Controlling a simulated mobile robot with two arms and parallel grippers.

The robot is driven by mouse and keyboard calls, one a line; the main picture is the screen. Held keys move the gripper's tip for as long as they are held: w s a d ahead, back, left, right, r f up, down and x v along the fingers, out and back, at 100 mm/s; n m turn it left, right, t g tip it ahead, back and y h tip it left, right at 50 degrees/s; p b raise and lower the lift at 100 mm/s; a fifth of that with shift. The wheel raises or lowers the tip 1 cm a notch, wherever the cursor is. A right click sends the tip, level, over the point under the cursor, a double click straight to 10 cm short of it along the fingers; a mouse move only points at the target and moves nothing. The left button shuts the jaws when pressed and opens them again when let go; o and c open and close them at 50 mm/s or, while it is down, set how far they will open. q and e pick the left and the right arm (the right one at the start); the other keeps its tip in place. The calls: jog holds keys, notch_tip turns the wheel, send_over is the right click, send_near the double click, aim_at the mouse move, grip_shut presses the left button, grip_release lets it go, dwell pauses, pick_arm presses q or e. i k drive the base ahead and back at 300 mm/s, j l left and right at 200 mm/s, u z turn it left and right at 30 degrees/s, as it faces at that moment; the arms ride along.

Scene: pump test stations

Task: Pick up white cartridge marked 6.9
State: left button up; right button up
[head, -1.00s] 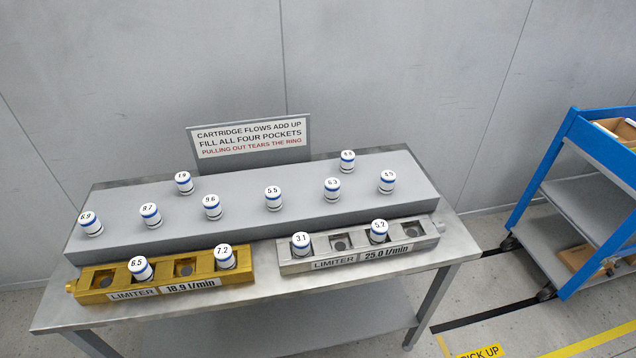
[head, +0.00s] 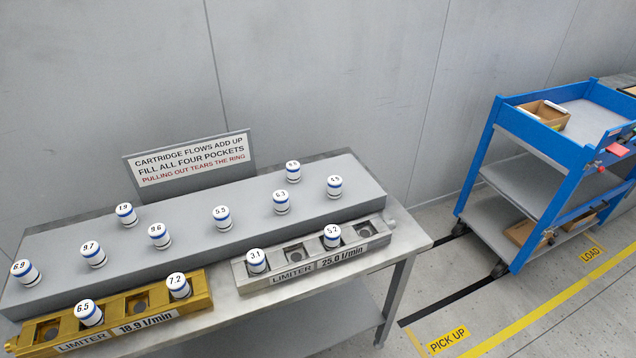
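The white cartridge marked 6.9 (head: 26,273) stands upright at the far left end of the raised grey block (head: 330,212) in the head view. It has a blue band and a white top with the number. Other like cartridges stand on the same block, among them 9.7 (head: 93,255), 9.6 (head: 159,236), 1.9 (head: 126,214) and 5.5 (head: 222,218). Neither of my grippers shows in the view.
The gold limiter (head: 58,345) holds 6.5 (head: 89,313) and 7.2 (head: 178,286). The silver limiter (head: 318,263) holds 3.1 (head: 256,261) and 5.2 (head: 332,235). A sign (head: 190,160) stands behind the block. A blue cart (head: 540,145) stands at right; floor between is clear.

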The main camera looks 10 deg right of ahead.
aim_at(23, 269)
jog(key=u, duration=1.55)
jog(key=i+j+z, duration=0.2)
jog(key=i+j, duration=0.05)
jog(key=i, duration=0.05)
